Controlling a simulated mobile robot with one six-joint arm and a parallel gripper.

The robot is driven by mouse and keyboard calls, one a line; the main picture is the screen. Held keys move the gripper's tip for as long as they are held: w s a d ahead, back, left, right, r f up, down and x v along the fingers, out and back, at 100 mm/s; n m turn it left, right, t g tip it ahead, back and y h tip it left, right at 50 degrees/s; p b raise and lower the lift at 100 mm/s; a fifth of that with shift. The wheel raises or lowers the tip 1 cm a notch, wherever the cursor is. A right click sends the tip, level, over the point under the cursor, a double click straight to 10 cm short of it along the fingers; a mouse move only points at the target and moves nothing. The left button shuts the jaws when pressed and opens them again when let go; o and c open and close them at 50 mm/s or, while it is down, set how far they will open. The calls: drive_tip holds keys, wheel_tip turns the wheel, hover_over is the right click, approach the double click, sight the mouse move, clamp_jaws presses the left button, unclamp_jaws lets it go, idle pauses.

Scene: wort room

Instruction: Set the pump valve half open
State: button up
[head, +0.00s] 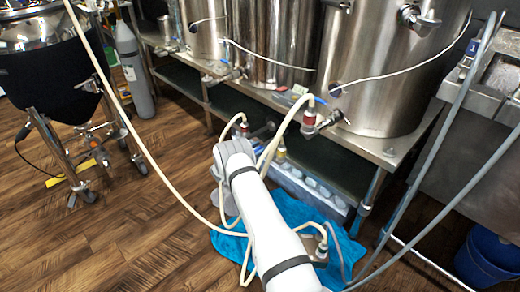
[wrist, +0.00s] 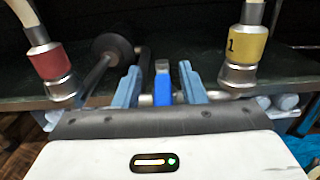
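A blue valve handle (wrist: 163,88) with a grey metal tip shows in the middle of the wrist view, on a horizontal metal pipe. I take it for the pump valve. My gripper (wrist: 160,87) is open, its two light blue fingers on either side of the handle with a gap on each side. A dark round part (wrist: 111,48), perhaps of the pump, is left of the fingers. In the head view, my white arm reaches toward the low shelf; the gripper and handle cannot be made out there.
A red-banded hose fitting (wrist: 50,65) and a yellow one marked 1 (wrist: 245,45) flank my gripper. Pale hoses (head: 160,160) loop around my arm. Steel kettles (head: 385,80) stand above. A blue cloth (head: 345,245) lies on the floor. The wooden floor at left (head: 130,235) is mostly clear.

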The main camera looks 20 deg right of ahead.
drive_tip(key=shift+c, duration=0.5)
clamp_jaws()
